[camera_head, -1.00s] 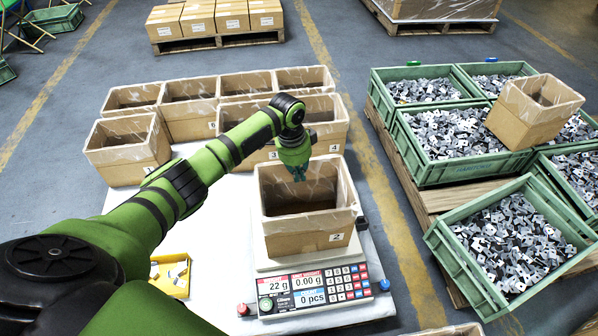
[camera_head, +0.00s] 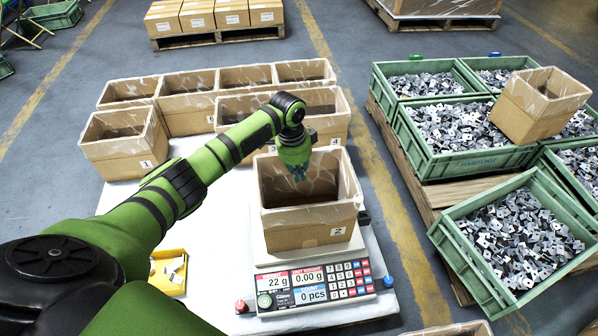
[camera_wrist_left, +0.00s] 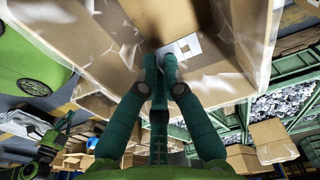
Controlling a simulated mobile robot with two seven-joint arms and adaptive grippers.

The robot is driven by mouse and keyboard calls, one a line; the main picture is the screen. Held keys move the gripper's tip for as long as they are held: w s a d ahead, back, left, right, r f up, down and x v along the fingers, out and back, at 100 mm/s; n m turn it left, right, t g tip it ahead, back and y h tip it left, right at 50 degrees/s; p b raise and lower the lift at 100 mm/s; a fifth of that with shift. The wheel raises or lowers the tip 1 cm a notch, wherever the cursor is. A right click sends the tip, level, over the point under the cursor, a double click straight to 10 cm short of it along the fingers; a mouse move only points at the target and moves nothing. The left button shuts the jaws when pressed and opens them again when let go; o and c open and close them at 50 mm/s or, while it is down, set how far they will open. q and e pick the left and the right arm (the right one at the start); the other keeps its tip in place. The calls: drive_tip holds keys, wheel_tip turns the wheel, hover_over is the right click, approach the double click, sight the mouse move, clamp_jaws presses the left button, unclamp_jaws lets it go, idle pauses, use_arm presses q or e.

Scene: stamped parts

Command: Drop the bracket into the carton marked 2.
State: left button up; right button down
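The carton marked 2 (camera_head: 310,238) is open and stands on the weighing scale (camera_head: 314,287). My left gripper (camera_head: 298,174) points down over its opening, with the fingertips at about rim level near the back wall. In the left wrist view the gripper's fingers (camera_wrist_left: 160,60) are close together on a small, light metal bracket (camera_wrist_left: 184,48) with a square hole. The carton's brown walls surround the fingertips in that view. The bracket cannot be made out in the head view. My right gripper is not seen.
Other open cartons, including the one marked 1 (camera_head: 126,152), stand at the back of the white table. A yellow tray (camera_head: 153,282) holds a few parts. Green crates (camera_head: 475,277) full of stamped parts stand at right, with a tilted carton (camera_head: 530,118) on top.

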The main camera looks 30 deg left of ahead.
use_arm(q)
drive_tip(key=o, duration=0.5)
drive_tip(key=r, duration=0.8)
drive_tip(key=s+a+r, duration=0.1)
drive_tip(key=r, duration=0.3)
drive_tip(key=shift+a, duration=0.1)
drive_tip(key=shift+f, duration=0.1)
